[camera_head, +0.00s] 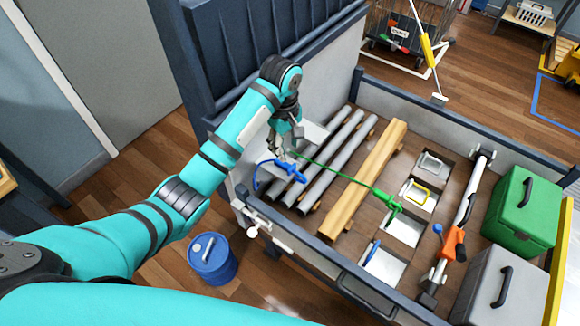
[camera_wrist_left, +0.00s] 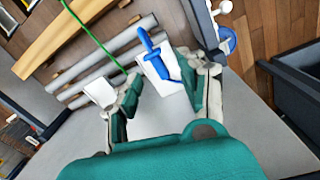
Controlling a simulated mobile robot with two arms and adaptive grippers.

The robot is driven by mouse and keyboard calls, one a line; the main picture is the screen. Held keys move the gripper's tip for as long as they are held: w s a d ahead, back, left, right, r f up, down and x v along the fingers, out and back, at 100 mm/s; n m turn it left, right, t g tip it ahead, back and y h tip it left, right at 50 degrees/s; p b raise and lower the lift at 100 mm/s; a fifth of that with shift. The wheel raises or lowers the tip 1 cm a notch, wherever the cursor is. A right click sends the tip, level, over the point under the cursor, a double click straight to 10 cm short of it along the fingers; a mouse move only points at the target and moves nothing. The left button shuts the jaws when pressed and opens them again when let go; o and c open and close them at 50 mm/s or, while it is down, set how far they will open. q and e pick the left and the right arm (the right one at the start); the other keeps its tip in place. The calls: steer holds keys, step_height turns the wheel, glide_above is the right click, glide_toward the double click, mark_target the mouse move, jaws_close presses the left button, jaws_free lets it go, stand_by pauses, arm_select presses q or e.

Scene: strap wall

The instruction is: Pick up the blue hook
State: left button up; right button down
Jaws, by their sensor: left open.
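The blue hook (camera_head: 284,170) lies on a light plate at the left end of the grey pipes, with a blue strap curving from it. In the left wrist view the blue hook (camera_wrist_left: 154,49) shows ahead, between and beyond the fingertips, nearer the right finger. My left gripper (camera_head: 286,145) is above and just behind the hook. In the left wrist view my left gripper (camera_wrist_left: 160,85) is open with nothing between its fingers. Whether the right finger touches the hook or its strap cannot be told. My right gripper is not in view.
A green strap (camera_head: 340,176) runs past the gripper across the pipes to a green hook (camera_head: 388,200). Grey pipes (camera_head: 330,158) and a wooden beam (camera_head: 365,180) lie in the bed. Green (camera_head: 522,205) and grey (camera_head: 492,285) cases stand right. A dark slatted panel (camera_head: 250,60) rises behind.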

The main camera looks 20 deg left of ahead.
arm_select(q)
steer(key=w+a+r+n, duration=0.1)
steer(key=w+r+n, duration=0.15)
steer(key=r, duration=0.25)
glide_above(286, 164)
steer(key=f, duration=1.2)
steer(key=shift+s+d+p, duration=0.1)
steer(key=shift+s+p, duration=0.1)
steer(key=shift+p, duration=0.2)
steer(key=shift+w+f, duration=0.15)
steer(key=shift+f, duration=2.45)
jaws_close()
